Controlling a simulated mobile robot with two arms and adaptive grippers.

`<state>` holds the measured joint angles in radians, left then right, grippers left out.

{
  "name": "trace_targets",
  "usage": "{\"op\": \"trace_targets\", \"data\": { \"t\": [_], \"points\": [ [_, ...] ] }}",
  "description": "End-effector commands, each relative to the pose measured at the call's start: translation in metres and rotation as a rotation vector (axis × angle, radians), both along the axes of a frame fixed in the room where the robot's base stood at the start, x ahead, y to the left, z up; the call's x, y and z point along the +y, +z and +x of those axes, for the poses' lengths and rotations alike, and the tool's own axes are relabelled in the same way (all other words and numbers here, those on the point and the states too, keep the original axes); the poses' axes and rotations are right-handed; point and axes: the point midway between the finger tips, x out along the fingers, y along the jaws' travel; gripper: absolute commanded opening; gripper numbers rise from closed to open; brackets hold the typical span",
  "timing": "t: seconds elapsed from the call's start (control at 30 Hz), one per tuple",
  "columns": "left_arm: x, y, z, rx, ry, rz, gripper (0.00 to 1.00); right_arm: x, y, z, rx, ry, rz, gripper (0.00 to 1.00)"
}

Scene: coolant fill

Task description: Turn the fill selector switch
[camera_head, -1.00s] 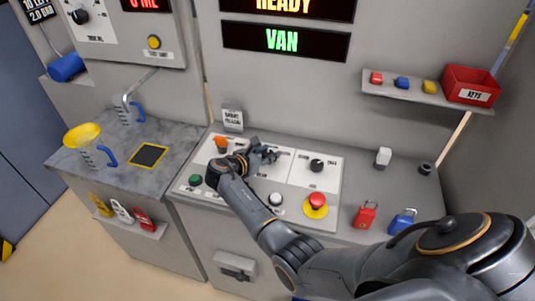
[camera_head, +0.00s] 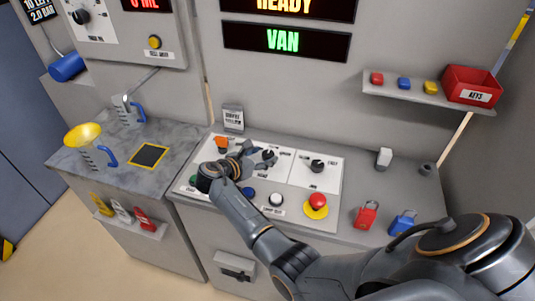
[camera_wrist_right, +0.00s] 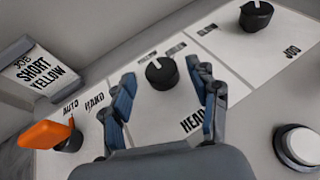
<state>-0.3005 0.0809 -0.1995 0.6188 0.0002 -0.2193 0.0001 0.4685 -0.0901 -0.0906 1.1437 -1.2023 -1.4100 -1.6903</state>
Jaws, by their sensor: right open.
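The control panel (camera_head: 290,175) carries an orange selector (camera_head: 221,143), a black knob (camera_head: 268,156) in the middle and another black knob (camera_head: 317,166) on the right. I cannot tell from the labels which one is the fill selector. My right gripper (camera_head: 248,157) is open and empty over the panel, just left of the middle knob. In the wrist view its two fingers (camera_wrist_right: 161,72) point at the middle knob (camera_wrist_right: 160,73), which shows between them. The orange selector (camera_wrist_right: 48,134) is at lower left there, near the words AUTO and HAND. My left gripper is not in view.
A red emergency button (camera_head: 317,200) on yellow, a white button (camera_head: 276,199) and a blue button (camera_head: 249,191) line the panel's front. Red (camera_head: 367,215) and blue (camera_head: 403,222) padlocks lie to the right. A small sign (camera_head: 233,118) stands behind the panel.

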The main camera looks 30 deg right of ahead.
Motion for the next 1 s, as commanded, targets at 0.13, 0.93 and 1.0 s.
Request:
{"op": "trace_targets", "data": {
  "t": [0.13,0.93,1.0],
  "points": [
    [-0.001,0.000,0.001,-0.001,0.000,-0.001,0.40,0.022,0.009,-0.007,0.001,0.001,0.002,0.60],
    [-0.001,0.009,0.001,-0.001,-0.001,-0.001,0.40,0.036,0.024,-0.012,0.001,-0.001,0.001,0.60],
    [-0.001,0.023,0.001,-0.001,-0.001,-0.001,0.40,0.036,0.038,-0.012,0.000,-0.001,0.000,0.60]
  ]
}}
